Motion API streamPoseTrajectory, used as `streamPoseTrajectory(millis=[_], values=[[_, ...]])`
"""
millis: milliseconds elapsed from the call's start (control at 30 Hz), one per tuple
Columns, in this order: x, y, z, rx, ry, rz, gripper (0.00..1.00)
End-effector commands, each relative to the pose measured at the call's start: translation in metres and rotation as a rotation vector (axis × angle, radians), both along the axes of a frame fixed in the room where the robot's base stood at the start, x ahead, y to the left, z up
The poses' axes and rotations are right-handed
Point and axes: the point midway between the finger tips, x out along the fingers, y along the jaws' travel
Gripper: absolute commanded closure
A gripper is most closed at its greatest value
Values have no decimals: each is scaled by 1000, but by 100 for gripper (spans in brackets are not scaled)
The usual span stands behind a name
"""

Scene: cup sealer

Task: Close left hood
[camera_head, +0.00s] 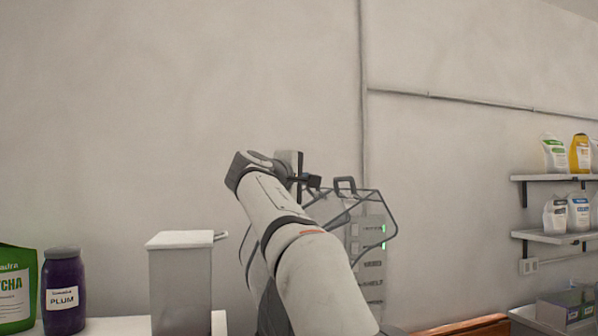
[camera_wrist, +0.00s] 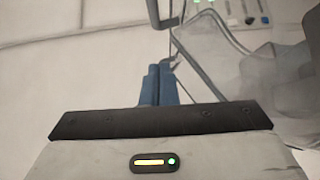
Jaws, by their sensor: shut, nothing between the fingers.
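A clear hood (camera_head: 377,205) with a dark grey frame and a loop handle (camera_head: 345,184) stands raised in the middle of the head view, partly behind my arm. More dark framing shows at the left side of my arm; I cannot tell whether it belongs to the same hood. My gripper (camera_head: 313,182) is just left of the loop handle, at about its height; contact cannot be told. In the wrist view, the blue fingers (camera_wrist: 158,84) are together and empty. The hood's frame (camera_wrist: 205,78) runs just right of them, and a dark loop (camera_wrist: 165,14) shows above.
A grey control panel (camera_head: 371,260) with green lights is behind the hood. At left, a metal container (camera_head: 181,285), a purple plum jar (camera_head: 63,290) and a green matcha bag (camera_head: 16,287) stand on a white counter.

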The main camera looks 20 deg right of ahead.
Motion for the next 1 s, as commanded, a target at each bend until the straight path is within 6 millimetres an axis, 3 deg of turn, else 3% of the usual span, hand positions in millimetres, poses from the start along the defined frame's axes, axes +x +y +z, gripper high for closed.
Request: streamPoseTrajectory(millis=[133,400,1000], values=[[22,-24,3,0,0,-4,100],[20,-58,-1,1,-1,-4,100],[20,-64,-3,1,-1,2,100]])
